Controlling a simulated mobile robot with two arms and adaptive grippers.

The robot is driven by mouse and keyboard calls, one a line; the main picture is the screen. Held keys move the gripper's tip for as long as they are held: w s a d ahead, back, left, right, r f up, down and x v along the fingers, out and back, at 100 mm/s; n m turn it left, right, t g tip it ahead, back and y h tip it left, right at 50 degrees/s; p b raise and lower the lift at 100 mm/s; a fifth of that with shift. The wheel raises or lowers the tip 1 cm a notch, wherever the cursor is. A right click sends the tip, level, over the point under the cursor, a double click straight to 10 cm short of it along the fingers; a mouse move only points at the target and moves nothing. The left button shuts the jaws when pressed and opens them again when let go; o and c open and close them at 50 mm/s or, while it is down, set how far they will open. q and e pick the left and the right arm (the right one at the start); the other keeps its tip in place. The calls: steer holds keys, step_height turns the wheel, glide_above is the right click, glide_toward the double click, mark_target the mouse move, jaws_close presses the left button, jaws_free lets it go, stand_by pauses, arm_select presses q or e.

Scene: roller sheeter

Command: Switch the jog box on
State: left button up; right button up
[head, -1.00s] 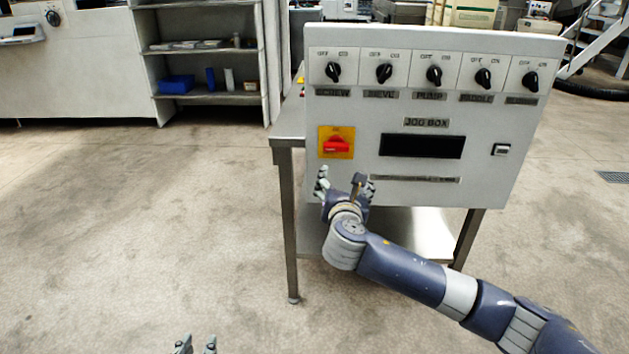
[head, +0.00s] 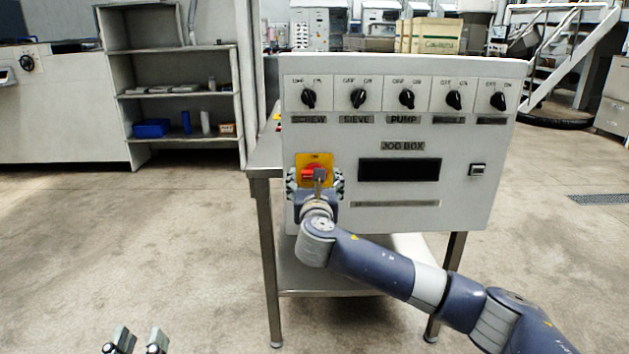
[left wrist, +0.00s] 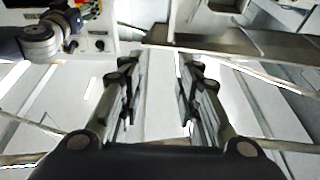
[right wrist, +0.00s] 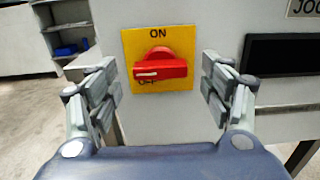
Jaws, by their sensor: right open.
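The jog box (head: 465,208) is a light grey panel on a metal table. Its red rotary handle (right wrist: 172,70) sits on a yellow plate (right wrist: 185,38) marked ON above and OFF below; the handle lies about horizontal, a white mark at its left end. It also shows in the head view, partly covered by my right gripper (head: 316,180). That gripper is open in front of the plate, with one finger each side of the handle and gaps to both in the right wrist view (right wrist: 160,63). My left gripper (head: 135,343) is open and empty, low at left, over the floor.
A row of several black selector knobs (head: 407,98) runs along the top of the panel. A dark display (head: 400,170) and a small rocker switch (head: 477,170) are right of the handle. Shelves (head: 180,90) stand behind at left. The floor in front is clear.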

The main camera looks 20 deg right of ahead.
arm_select(q)
steer(key=shift+s+d+r+t+h+b, duration=0.15)
steer(key=shift+s+r+t, duration=0.15)
steer(key=shift+r, duration=0.25)
steer(key=shift+s+a+r+t+h+b, duration=0.15)
steer(key=shift+r+t, duration=0.2)
steer(key=shift+r, duration=0.25)
steer(key=shift+s+d+r+t+h, duration=0.1)
steer(key=shift+s+r+t, duration=0.2)
steer(key=shift+r, duration=0.25)
arm_select(e)
steer(key=shift+x, duration=1.35)
arm_select(q)
steer(key=shift+w, duration=0.1)
arm_select(e)
steer(key=c, duration=1.1)
